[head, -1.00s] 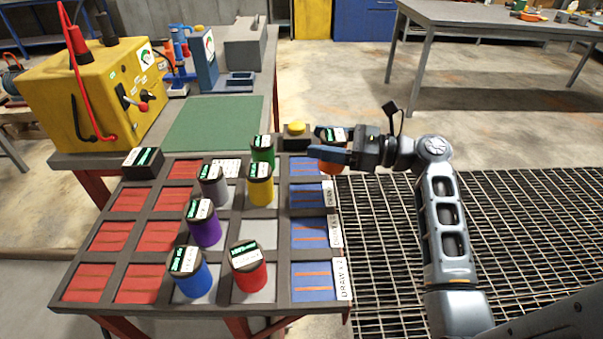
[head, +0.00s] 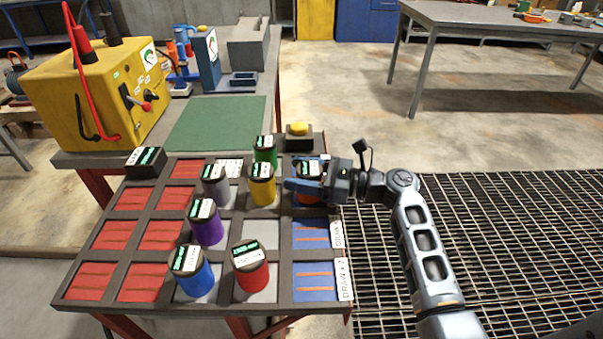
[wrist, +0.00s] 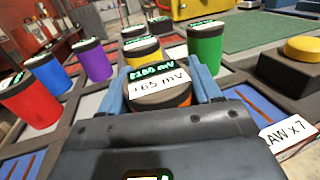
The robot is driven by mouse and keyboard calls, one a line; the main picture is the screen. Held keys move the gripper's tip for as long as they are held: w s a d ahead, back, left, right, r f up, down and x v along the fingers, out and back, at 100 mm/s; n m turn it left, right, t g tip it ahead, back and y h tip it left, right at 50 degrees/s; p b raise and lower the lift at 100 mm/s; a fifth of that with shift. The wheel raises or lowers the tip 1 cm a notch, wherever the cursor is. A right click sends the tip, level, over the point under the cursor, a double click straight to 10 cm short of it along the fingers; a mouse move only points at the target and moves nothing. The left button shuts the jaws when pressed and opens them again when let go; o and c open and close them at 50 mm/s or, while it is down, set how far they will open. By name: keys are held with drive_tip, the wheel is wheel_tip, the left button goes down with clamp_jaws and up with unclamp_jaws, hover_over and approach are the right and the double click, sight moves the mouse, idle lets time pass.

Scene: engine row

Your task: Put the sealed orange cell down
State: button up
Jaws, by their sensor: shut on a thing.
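The orange cell (head: 307,190) is between the fingers of my gripper (head: 308,185), at the far end of the blue column on the right side of the tray (head: 273,296). In the wrist view the cell (wrist: 158,92) shows its dark lid and a label reading "+65 mv", with blue fingers on both sides. My gripper is shut on it. The cell looks upright, low over or on a blue compartment; whether its base touches is hidden by the gripper. Bare blue compartments (head: 311,236) lie nearer in the same column.
Close by stand the yellow cell (head: 262,186) to the left and the green cell (head: 266,152) behind. Purple (head: 207,226), blue (head: 193,277), red (head: 250,272) and grey (head: 215,187) cells stand further off. A yellow button box (head: 298,136) is just beyond.

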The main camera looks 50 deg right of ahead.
drive_tip(key=o, duration=1.5)
drive_tip(key=shift+f, duration=0.1)
drive_tip(key=shift+r, duration=0.2)
drive_tip(key=b+v, duration=0.1)
drive_tip(key=v, duration=1.1)
